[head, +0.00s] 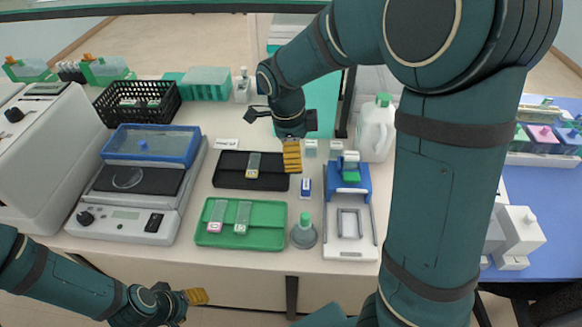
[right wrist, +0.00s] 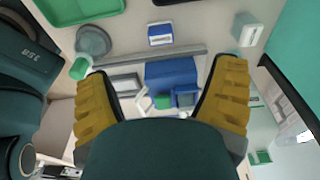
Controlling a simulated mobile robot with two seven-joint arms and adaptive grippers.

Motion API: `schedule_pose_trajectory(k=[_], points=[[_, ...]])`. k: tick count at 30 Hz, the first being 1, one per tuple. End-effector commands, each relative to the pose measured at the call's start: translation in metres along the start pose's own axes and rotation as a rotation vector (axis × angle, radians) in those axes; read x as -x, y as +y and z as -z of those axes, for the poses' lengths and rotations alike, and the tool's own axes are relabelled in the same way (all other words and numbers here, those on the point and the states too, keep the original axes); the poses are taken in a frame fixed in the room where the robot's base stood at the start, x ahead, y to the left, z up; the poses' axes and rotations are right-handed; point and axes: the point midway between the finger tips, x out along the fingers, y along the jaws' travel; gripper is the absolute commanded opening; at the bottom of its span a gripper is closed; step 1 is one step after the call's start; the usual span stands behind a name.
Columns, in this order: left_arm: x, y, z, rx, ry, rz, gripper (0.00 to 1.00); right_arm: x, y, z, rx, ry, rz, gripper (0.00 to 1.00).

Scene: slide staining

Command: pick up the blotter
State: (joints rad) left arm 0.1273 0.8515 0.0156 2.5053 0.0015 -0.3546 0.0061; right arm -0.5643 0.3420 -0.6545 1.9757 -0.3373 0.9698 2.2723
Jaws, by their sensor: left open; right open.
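No object is plainly marked as the blotter, and I cannot tell for sure which one it is. A grey round-based piece with a green knob (head: 304,235) stands at the table's front; it also shows in the right wrist view (right wrist: 93,41). A small blue-and-white block (head: 305,188) is behind it and shows in the right wrist view (right wrist: 160,35). My right gripper (head: 292,157) is open and empty above the table, near the black tray's right end; its yellow fingers spread wide in the right wrist view (right wrist: 163,105). My left gripper (head: 196,297) is open and empty off the table's front edge.
A black tray (head: 232,181) and a green tray (head: 270,213) hold slides. A blue-topped grey stand (head: 330,215) is at right, with a white jug (head: 376,130) behind. A balance (head: 128,215) and black basket (head: 105,108) are at left. My right arm hides part of the right side.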

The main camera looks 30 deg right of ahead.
Motion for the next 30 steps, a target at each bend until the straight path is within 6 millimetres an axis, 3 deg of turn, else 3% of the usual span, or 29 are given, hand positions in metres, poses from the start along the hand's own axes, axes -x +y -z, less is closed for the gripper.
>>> schedule_pose_trajectory(k=[5,15,26,30], points=[[-0.003,-0.001,-0.002,-0.001,-0.004,0.0,0.53,-0.011,0.001,0.0,0.0,0.002,-0.003,0.85],[-0.019,-0.007,-0.007,-0.004,-0.014,-0.001,0.53,-0.073,0.001,0.001,0.001,0.002,-0.003,0.85],[-0.025,-0.009,-0.006,-0.005,-0.01,-0.001,0.53,-0.096,0.001,0.003,0.002,0.001,-0.002,0.85],[-0.032,-0.012,-0.005,-0.005,-0.007,-0.001,0.53,-0.115,0.002,0.008,0.0,0.001,-0.003,0.85]])
